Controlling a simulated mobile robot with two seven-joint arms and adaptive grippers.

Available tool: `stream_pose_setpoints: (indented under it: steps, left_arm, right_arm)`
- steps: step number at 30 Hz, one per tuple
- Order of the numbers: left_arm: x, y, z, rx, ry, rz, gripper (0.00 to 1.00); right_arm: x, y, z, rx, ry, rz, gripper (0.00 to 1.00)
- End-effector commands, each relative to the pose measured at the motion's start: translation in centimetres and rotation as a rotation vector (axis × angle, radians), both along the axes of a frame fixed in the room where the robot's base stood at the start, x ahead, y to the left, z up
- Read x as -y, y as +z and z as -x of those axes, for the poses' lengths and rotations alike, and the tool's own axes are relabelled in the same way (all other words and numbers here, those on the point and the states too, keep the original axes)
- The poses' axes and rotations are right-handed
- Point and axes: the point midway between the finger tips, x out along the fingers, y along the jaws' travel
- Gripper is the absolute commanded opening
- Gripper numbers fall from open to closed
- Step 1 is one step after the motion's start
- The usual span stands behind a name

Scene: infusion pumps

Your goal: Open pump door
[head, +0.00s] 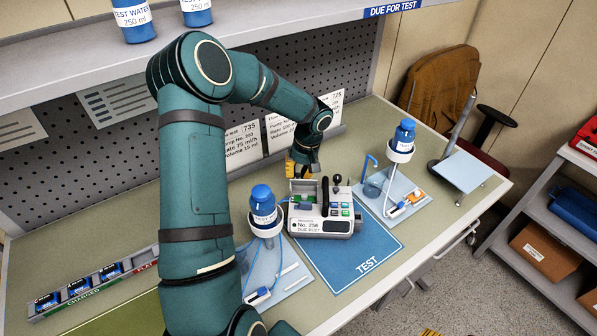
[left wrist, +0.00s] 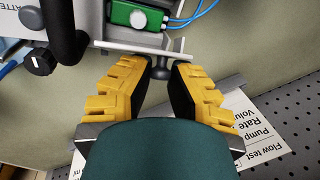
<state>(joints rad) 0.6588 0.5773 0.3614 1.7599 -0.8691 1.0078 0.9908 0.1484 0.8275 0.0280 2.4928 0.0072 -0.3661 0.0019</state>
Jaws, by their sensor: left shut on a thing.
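The infusion pump (head: 322,222) is a light grey box labelled No. 258, standing on the blue TEST mat (head: 345,266). A pale panel, apparently its door (head: 303,187), stands raised at the pump's back left, and green parts show inside the pump. My left gripper (head: 303,170) reaches down behind this panel. In the left wrist view its yellow fingers (left wrist: 158,85) are closed around a small dark knob (left wrist: 160,69) on the panel's edge. The head view hides the knob. My right gripper is not in view.
A stand with a blue-capped bottle (head: 263,205) is close left of the pump; another bottle (head: 404,137) stands on the right. Pegboard and paper cards are close behind. The mat's front is clear.

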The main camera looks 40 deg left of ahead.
Motion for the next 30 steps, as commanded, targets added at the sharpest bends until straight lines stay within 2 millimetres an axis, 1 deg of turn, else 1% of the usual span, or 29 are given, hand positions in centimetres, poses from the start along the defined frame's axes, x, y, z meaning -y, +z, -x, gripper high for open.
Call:
stream_pose_setpoints:
  steps: [11,17,24,27,30]
  left_arm:
    - [-0.2,0.0,-0.1,-0.019,0.0,0.014,0.0]
    - [-0.4,0.1,-0.4,-0.062,0.002,0.048,0.0]
    - [-1.0,0.0,-1.3,-0.193,0.001,0.15,0.0]
    - [-1.3,-0.2,-1.7,-0.263,0.003,0.206,0.0]
    - [-1.5,-0.6,-2.1,-0.33,0.001,0.258,0.0]
  right_arm:
    - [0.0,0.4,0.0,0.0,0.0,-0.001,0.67]
    - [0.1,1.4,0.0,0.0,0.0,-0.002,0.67]
    - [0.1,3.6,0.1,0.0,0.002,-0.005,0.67]
    - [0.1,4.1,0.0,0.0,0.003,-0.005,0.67]
    - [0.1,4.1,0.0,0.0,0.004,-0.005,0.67]
